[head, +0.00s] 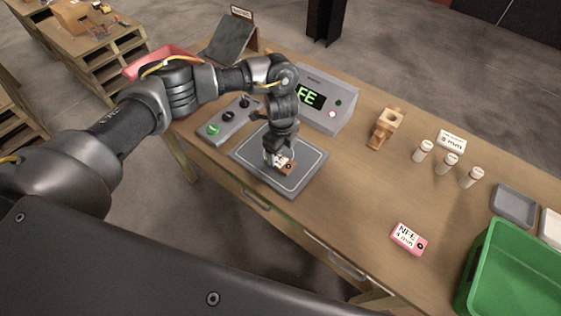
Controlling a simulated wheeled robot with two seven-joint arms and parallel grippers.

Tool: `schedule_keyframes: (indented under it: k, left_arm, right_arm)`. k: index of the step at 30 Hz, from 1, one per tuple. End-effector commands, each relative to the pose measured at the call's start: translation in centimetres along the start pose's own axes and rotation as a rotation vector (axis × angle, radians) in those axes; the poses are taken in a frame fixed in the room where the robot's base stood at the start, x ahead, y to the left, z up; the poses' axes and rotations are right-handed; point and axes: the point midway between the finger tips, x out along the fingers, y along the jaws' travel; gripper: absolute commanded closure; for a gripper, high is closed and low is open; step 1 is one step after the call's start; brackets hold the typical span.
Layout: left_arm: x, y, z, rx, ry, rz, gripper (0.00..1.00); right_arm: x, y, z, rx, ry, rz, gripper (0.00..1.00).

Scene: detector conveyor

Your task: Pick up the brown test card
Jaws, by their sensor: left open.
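The brown test card (289,167) is at the dark grey pad (306,184) on the workbench, with a white label part showing beside its brown part. My left gripper (277,162) points down right over the card, with its fingers at the card's left side. It is open, and its fingertips partly hide the card. I cannot tell whether the fingers touch it. My right gripper is not in view.
A pink card (409,239) lies to the right. A wooden block (385,128), several white vials (447,163), a grey tray (513,205) and a green bin (510,268) are further right.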

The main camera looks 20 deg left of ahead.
Motion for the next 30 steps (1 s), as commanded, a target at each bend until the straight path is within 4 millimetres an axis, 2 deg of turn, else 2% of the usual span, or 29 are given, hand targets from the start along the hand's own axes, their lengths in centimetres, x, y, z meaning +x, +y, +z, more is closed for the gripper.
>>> schedule_keyframes:
  k: [3, 9, 17, 27, 29, 30]
  left_arm:
    - [1.7, 0.4, 0.1, -0.003, 0.001, 0.007, 0.25]
    - [4.0, 0.3, 0.1, -0.001, 0.000, 0.003, 0.25]
    - [4.2, 0.3, 0.1, 0.001, 0.000, 0.002, 0.26]
    - [4.2, 0.3, 0.1, 0.000, 0.000, 0.002, 0.70]
    - [4.2, 0.3, 0.1, 0.000, 0.000, 0.002, 0.78]
    - [4.2, 0.3, 0.1, 0.000, 0.000, 0.002, 0.78]
  right_arm:
    - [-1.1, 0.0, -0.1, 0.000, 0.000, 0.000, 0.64]
    - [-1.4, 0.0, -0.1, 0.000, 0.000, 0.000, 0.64]
    - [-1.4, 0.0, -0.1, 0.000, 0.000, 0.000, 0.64]
    - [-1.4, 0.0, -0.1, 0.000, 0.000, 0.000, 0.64]
    - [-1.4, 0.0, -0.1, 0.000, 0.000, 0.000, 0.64]
    - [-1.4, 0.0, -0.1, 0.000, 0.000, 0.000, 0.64]
